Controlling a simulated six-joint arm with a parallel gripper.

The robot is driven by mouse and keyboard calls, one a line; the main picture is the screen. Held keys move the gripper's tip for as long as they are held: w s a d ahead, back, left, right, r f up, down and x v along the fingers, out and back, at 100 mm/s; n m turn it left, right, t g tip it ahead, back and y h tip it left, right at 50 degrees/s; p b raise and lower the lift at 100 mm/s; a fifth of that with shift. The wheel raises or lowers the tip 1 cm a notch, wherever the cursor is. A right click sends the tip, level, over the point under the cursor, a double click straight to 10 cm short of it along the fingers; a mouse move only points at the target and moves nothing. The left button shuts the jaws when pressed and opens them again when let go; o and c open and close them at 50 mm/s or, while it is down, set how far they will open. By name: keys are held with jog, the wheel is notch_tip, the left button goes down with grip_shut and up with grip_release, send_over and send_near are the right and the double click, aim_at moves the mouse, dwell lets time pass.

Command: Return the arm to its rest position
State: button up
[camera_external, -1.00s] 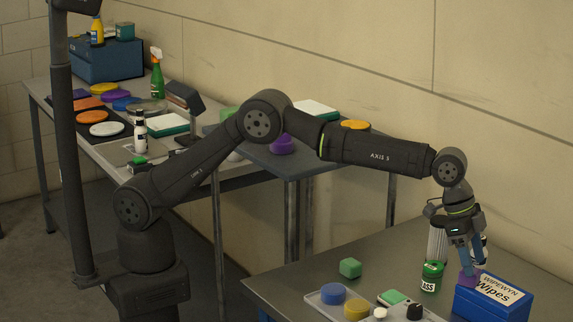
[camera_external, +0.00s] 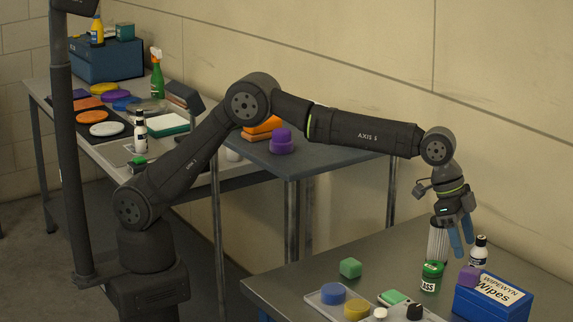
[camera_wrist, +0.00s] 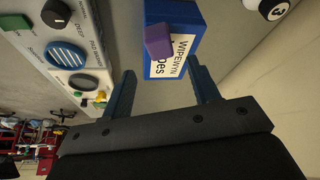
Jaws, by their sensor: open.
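My gripper (camera_external: 461,240) is open and empty above the right-hand bench, its blue fingers pointing down. It hangs above and behind the blue Wipewyn wipes box (camera_external: 490,298). A purple block (camera_external: 470,275) rests at the box's top left edge, apart from the fingers. In the wrist view, my gripper (camera_wrist: 162,90) shows two spread blue fingers with the purple block (camera_wrist: 158,41) and the wipes box (camera_wrist: 165,70) beyond them. My arm is bent up and reaches right across the benches.
A purple knob-shaped piece (camera_external: 281,142) stands on the far bench.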

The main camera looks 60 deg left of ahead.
aim_at(472, 270)
jog(key=x, duration=0.7)
jog(key=shift+d, duration=0.1)
jog(key=shift+w+d+f, duration=0.1)
jog(key=shift+w+d, duration=0.05)
notch_tip(472, 270, up, 4)
jog(key=shift+f, duration=0.1)
jog(key=s+r, duration=0.7)
jog(key=s, duration=0.5)
jog(key=s+a+f+m+g, duration=0.15)
jog(key=s+a+f, duration=0.3)
jog(key=a, duration=0.55)
jog(key=s+a+f+m, duration=0.3)
jog(key=s+a, duration=0.2)
jog(key=a, duration=0.5)
jog(key=shift+w+f, duration=0.45)
jog(key=shift+w, duration=0.25)
jog(key=shift+w+f, duration=0.5)
jog(key=shift+w, duration=0.2)
jog(key=shift+w+f, duration=0.45)
jog(key=shift+w, duration=0.25)
